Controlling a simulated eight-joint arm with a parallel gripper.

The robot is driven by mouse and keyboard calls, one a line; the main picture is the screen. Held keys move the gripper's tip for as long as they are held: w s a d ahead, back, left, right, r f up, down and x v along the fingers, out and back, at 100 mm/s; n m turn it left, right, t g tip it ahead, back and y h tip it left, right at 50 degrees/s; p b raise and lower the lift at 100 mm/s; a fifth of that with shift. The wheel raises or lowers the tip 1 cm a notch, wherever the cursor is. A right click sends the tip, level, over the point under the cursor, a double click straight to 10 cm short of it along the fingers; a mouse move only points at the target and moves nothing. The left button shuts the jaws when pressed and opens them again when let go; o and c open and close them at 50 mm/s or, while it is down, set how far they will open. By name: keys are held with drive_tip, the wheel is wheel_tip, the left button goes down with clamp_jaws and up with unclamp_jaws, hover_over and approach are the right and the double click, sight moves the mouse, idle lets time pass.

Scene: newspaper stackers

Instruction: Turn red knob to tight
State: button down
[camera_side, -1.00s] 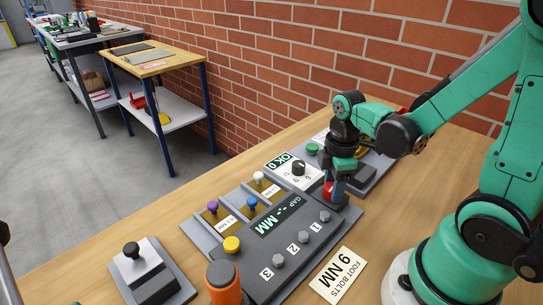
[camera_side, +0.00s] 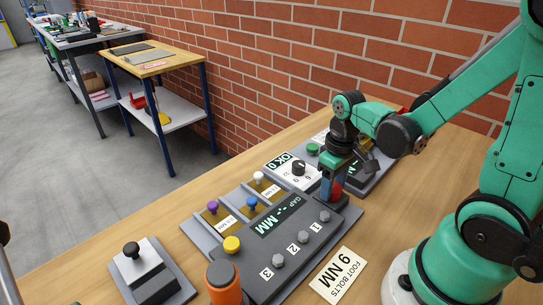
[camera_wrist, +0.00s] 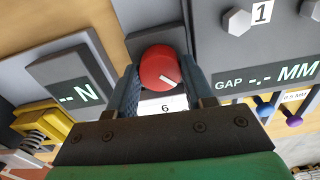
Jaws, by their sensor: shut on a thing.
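The red knob (camera_wrist: 162,68) is round with a white pointer line and shows large in the wrist view. It sits on a grey base, with a white label reading "6" (camera_wrist: 165,107) just below it in that view. The pointer slants toward the lower right there. My gripper (camera_wrist: 161,80) is shut on the red knob, one blue-grey finger on each side. In the side view my gripper (camera_side: 333,190) points down over the knob (camera_side: 337,187), whose far part its fingers hide. Most of the scale around the knob is hidden.
A grey panel with a "GAP -.- MM" display (camera_side: 278,221) and bolts 1, 2 and 3 stands next to the knob. A black dial (camera_side: 299,168), an orange-handled tool (camera_side: 222,280), a lever block (camera_side: 147,265) and a "9 NM" card (camera_side: 338,275) are nearby. A brick wall stands behind.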

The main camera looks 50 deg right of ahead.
drive_tip(key=m, duration=0.7)
idle(0.6)
drive_tip(key=shift+c, duration=1.7)
unclamp_jaws()
drive_tip(key=shift+r, duration=0.1)
drive_tip(key=shift+r, duration=2.75)
